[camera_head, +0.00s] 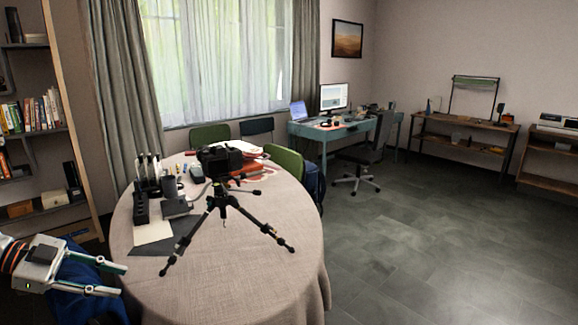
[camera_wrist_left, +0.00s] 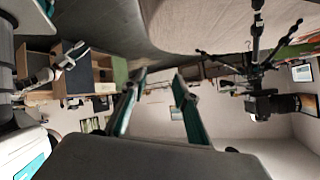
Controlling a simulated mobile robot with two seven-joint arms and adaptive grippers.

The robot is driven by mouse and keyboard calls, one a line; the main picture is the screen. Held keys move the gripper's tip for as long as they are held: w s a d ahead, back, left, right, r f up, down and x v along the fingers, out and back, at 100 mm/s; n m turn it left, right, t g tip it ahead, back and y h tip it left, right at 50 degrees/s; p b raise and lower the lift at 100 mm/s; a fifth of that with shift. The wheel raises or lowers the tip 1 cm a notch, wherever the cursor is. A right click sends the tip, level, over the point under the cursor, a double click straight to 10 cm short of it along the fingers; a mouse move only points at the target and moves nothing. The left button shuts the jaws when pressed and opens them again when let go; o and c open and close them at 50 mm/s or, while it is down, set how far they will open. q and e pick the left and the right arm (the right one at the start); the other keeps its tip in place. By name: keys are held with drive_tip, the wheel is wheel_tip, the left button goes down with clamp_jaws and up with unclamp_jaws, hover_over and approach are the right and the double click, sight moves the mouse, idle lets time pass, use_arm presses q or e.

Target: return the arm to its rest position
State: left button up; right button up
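My left gripper (camera_head: 108,279) is at the lower left of the head view, beside the left edge of the round table and apart from it. Its two fingers are spread, with nothing between them. In the left wrist view the same gripper (camera_wrist_left: 157,88) also shows its fingers apart and empty. A black tripod (camera_head: 222,203) with a camera (camera_head: 219,160) on it stands on the table (camera_head: 250,275), which has a beige cloth. The tripod shows again in the left wrist view (camera_wrist_left: 257,45). My right gripper is not in the head view.
Black holders (camera_head: 141,208), a dark mug (camera_head: 169,187) and papers (camera_head: 153,232) lie on the table's left side. A blue chair (camera_head: 85,302) is close to my left gripper. A bookshelf (camera_head: 45,140) stands at left. The floor (camera_head: 430,250) at right is clear.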

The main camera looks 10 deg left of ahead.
use_arm(q)
drive_tip(key=s+d+f+n+t+y, duration=0.1)
drive_tip(key=s+d+f+n+t, duration=0.15)
drive_tip(key=f, duration=0.45)
drive_tip(key=s+d+f+n+t+y, duration=0.2)
drive_tip(key=d+f+t, duration=0.1)
drive_tip(key=f, duration=0.5)
drive_tip(key=s+d+f+n+t+y, duration=0.1)
drive_tip(key=s+d+f+n+t, duration=0.15)
drive_tip(key=f, duration=0.45)
drive_tip(key=s+d+f+n+g+y, duration=0.1)
drive_tip(key=s+d+f, duration=0.2)
drive_tip(key=d, duration=0.3)
drive_tip(key=s+d+f+n+g+y+p, duration=0.1)
drive_tip(key=s+d+f+n, duration=0.1)
drive_tip(key=s+d+f, duration=0.2)
drive_tip(key=s+d+f+n+g+y, duration=0.1)
drive_tip(key=s+d+f+n, duration=0.1)
drive_tip(key=d, duration=0.7)
wheel_tip(320, 180, down, 2)
drive_tip(key=shift+s+d+f+y+p, duration=0.1)
drive_tip(key=shift+s+d+y+p, duration=0.2)
drive_tip(key=shift+s, duration=0.45)
drive_tip(key=shift+a, duration=0.15)
